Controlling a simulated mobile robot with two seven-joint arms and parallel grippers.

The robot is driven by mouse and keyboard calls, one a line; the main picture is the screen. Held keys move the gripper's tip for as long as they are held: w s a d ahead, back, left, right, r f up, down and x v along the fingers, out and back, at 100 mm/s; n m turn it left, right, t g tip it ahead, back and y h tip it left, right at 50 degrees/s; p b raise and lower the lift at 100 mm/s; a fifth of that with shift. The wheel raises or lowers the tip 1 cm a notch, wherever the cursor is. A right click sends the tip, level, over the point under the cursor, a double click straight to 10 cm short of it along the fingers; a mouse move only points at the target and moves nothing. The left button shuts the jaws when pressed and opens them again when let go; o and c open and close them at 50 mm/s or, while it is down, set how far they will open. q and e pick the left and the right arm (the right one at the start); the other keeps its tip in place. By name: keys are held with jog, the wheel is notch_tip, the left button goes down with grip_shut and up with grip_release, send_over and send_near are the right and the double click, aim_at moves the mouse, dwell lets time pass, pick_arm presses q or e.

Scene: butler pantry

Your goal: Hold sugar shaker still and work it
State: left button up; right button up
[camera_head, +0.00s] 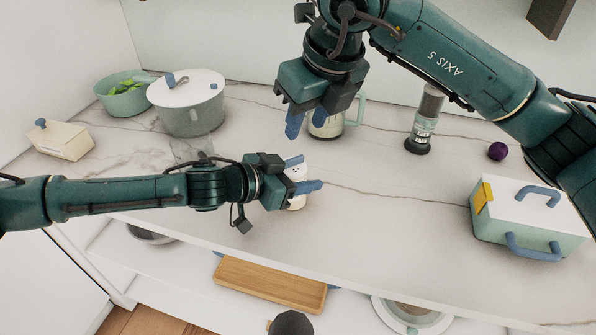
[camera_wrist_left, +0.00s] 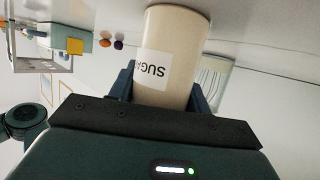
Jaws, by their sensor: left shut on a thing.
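The sugar shaker (camera_head: 297,203) is a pale cylinder on the counter near its front edge. In the left wrist view the shaker (camera_wrist_left: 182,40) shows a white label reading "SUGA", partly cut off from sight. My left gripper (camera_head: 305,174) is shut on the shaker's body, with a blue finger on each side. My right gripper (camera_head: 307,120) points down above the counter, behind and above the shaker. Its blue fingers are apart with nothing seen between them.
A mug with a green handle (camera_head: 354,112) stands behind my right gripper. A lidded pot (camera_head: 190,105), green bowl (camera_head: 124,101) and cream box (camera_head: 60,141) stand left. A grinder (camera_head: 422,125), purple ball (camera_head: 497,151) and handled box (camera_head: 520,215) stand right. The middle right counter is clear.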

jog(key=shift+c, duration=0.4)
jog(key=m+g+y, duration=0.2)
jog(key=m+g, duration=0.3)
jog(key=m, duration=1.4)
send_near(293, 158)
jog(key=x, duration=0.8)
grip_shut()
